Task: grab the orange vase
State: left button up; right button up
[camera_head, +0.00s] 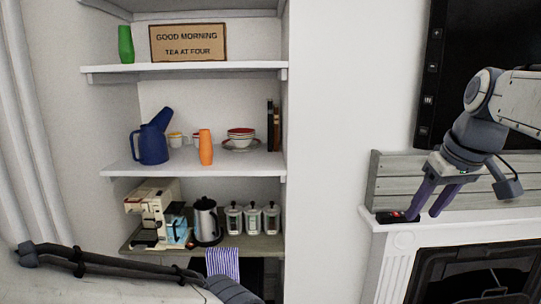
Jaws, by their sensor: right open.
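The orange vase (206,147) stands upright at the front of the middle shelf, between a blue watering can and a stack of bowls. My right gripper (412,216) is open above the mantel at the right, well to the right of the vase and apart from it. A small dark item with red on it (391,217) shows at the mantel by its left finger; I cannot tell whether they touch. Part of my left arm shows along the bottom left, but its gripper is not in view.
The middle shelf (215,164) also holds the blue watering can (153,142), cups, bowls (241,138) and dark books (273,125). A green vase (126,45) and a sign stand above. A coffee machine, kettle (206,221) and canisters stand below. White wall separates shelves and fireplace.

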aim_at(205, 150)
jog(key=z, duration=0.25)
jog(key=i, duration=1.15)
jog(key=u, duration=1.25)
jog(key=i, duration=0.55)
jog(key=u, duration=0.35)
